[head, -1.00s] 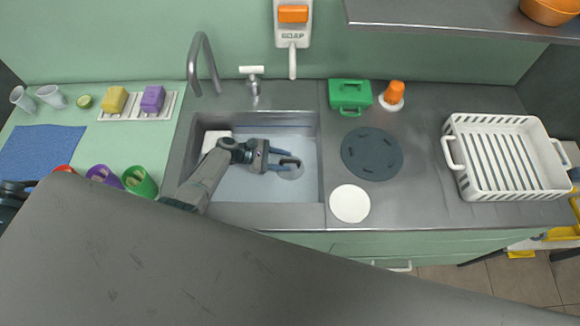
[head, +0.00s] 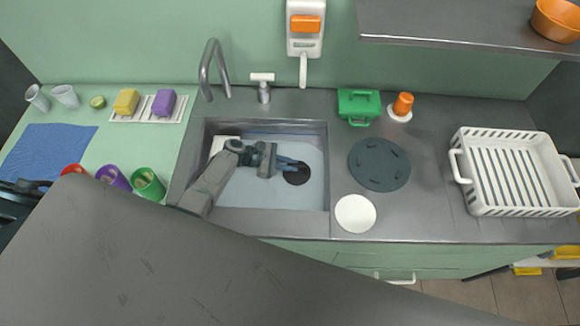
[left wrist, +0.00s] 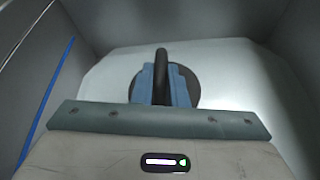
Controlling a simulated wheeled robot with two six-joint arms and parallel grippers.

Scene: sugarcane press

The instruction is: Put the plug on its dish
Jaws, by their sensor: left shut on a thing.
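The plug (head: 299,177), a dark round disc with an upright black handle, is at the right part of the sink floor. My left gripper (head: 291,164) reaches into the sink from the left, and its blue fingers are shut on the handle. The left wrist view shows the handle (left wrist: 161,65) between the fingers and the disc behind them. I cannot tell whether the disc is clear of the sink floor. A flat round white dish (head: 355,213) lies empty on the counter right of the sink. My right gripper is not in view.
The sink (head: 322,190) has raised walls, with a tap (head: 207,70) behind it. A dark round mat (head: 379,164), a green box (head: 358,105) and a white rack (head: 470,200) stand to the right. Cups and sponges are on the left. Bare counter lies around the dish.

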